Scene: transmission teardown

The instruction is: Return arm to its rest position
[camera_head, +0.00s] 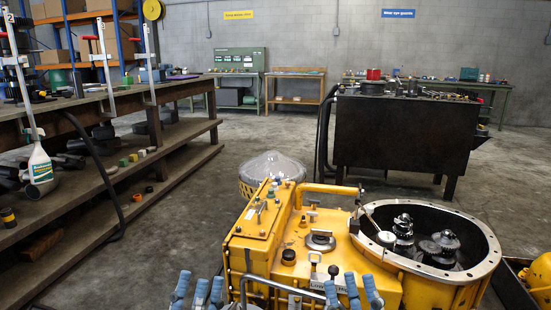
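My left gripper (199,288) is at the bottom edge, left of the yellow transmission housing. Its blue-grey fingers point up and stand apart, with nothing seen between them. My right gripper (352,288) is at the bottom edge, in front of the housing's near side. Its fingers also point up, apart and empty. The lower parts of both grippers and most of both arms are cut off by the frame. The yellow transmission housing (243,241) has an open round bell at right, with dark gears (403,228) inside.
A long workbench (190,150) with a lower shelf runs along the left; a spray bottle (40,165) is there. A dark table (402,133) stands behind the housing. A clear-domed part (272,166) is behind the housing. A dark bin (512,287) is at lower right. Open floor lies between.

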